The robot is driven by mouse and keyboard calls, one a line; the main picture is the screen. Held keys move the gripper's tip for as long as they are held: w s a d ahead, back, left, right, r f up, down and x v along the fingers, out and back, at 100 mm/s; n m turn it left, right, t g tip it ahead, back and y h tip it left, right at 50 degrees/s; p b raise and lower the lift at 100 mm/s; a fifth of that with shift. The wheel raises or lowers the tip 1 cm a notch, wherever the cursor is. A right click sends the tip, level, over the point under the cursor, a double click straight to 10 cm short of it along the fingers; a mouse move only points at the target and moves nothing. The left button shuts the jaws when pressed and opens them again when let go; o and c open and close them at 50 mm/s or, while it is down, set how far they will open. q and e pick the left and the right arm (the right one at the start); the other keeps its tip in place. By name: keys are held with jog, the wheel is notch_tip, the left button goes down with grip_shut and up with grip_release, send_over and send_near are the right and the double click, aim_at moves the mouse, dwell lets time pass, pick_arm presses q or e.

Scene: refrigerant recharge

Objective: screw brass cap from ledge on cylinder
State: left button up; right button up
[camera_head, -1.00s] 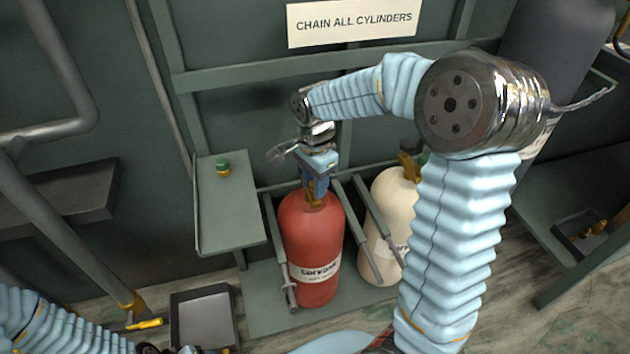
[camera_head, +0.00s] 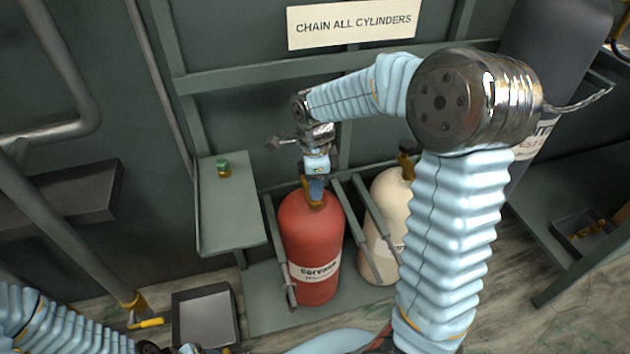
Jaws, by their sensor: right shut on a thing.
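The red cylinder (camera_head: 311,240) stands upright in the rack, with brass at its top. My right gripper (camera_head: 316,192) points down over it and is shut at its neck. The brass piece (camera_head: 316,204) at the fingertips is mostly hidden by the blue fingers; it appears to be the brass cap, and I cannot tell how it sits on the valve.
A cream cylinder (camera_head: 383,215) with a brass valve stands just right of the red one. Grey bars (camera_head: 279,255) flank the cylinders. A grey tray (camera_head: 204,318) lies on the floor at left, and a small bin (camera_head: 580,230) at right holds brass parts. The ledge is mostly bare.

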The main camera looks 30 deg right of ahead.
jog(key=shift+m, duration=0.5)
jog(key=shift+a+m+p, duration=0.1)
jog(key=shift+m+p, duration=0.2)
jog(key=shift+m, duration=0.3)
jog(key=o, duration=0.6)
jog(key=shift+m, duration=0.5)
jog(key=o, duration=0.5)
jog(key=shift+f, duration=0.1)
